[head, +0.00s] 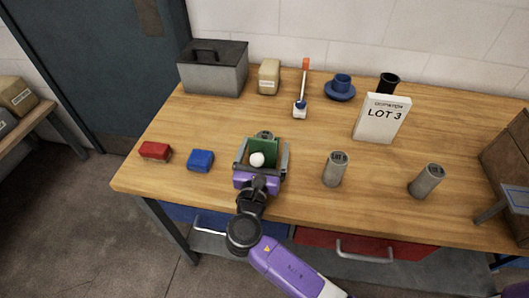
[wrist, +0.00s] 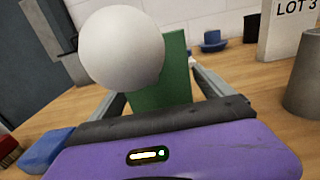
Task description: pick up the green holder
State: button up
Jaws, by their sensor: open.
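The green holder (head: 263,146) stands on the wooden table, with a white ball (head: 257,159) on its near side. My purple gripper (head: 262,156) is open, with one finger on each side of the holder. In the wrist view the green holder (wrist: 172,80) shows as an upright green panel between the two grey fingers. The white ball (wrist: 121,47) hides its upper left part there. I cannot tell whether the fingers touch the holder. The holder's lower part is hidden behind my gripper.
A grey cylinder (head: 335,169) stands to the right, with another (head: 426,181) beyond. A LOT 3 sign (head: 381,119) stands behind right. A grey toolbox (head: 213,70) is at the back left.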

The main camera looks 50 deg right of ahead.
jog(key=c, duration=1.7)
jog(key=shift+r, duration=0.15)
